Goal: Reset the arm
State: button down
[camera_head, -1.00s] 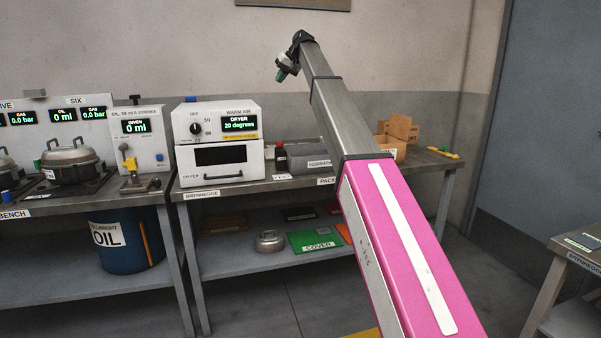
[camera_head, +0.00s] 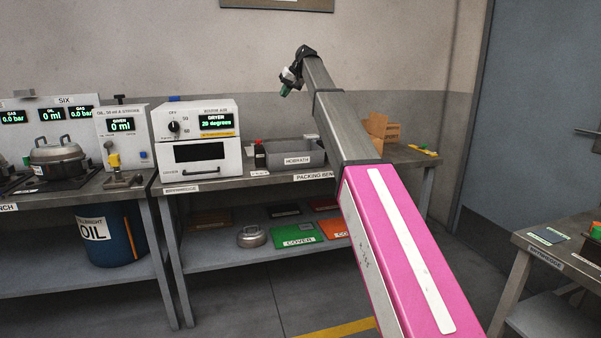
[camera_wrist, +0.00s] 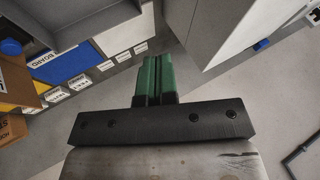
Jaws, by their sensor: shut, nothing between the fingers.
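My gripper (camera_head: 285,91) is at the end of my raised arm, up in the air in front of the wall in the head view. In the wrist view its two green fingers (camera_wrist: 155,78) lie side by side, pressed together with nothing between them. My arm's pink and grey links run from the lower right up to it. The gripper touches nothing that I can see.
The white dryer (camera_head: 198,139) stands on the packing bench (camera_head: 290,181), with a grey bin (camera_head: 296,153) and a cardboard box (camera_head: 379,130) to its right. An oil drum (camera_head: 110,236) is below at left. A second table (camera_head: 540,262) is at right. Open floor lies between.

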jog(key=s+d+f+m+h, duration=0.1)
jog(key=s+d+f, duration=0.4)
jog(key=f, duration=0.8)
jog(key=s+d+f+m+h, duration=0.1)
jog(key=s+d+f, duration=0.4)
jog(key=f, duration=0.8)
jog(key=s+d+f+m+h, duration=0.1)
jog(key=s+d+f, duration=0.2)
jog(key=s+f, duration=0.7)
jog(key=s+d+f+g+h, duration=0.1)
jog(key=s+d+f, duration=0.3)
jog(key=s+f, duration=0.5)
jog(key=s+d+f+g+h, duration=0.1)
jog(key=s+d+f, duration=0.3)
jog(key=s+f, duration=0.5)
jog(key=s+d+f+m+h, duration=0.1)
jog(key=s+d+f, duration=0.3)
jog(key=s+f, duration=0.5)
jog(key=shift+s+d+g, duration=0.35)
jog(key=shift+s+g, duration=0.05)
jog(key=shift+s, duration=0.35)
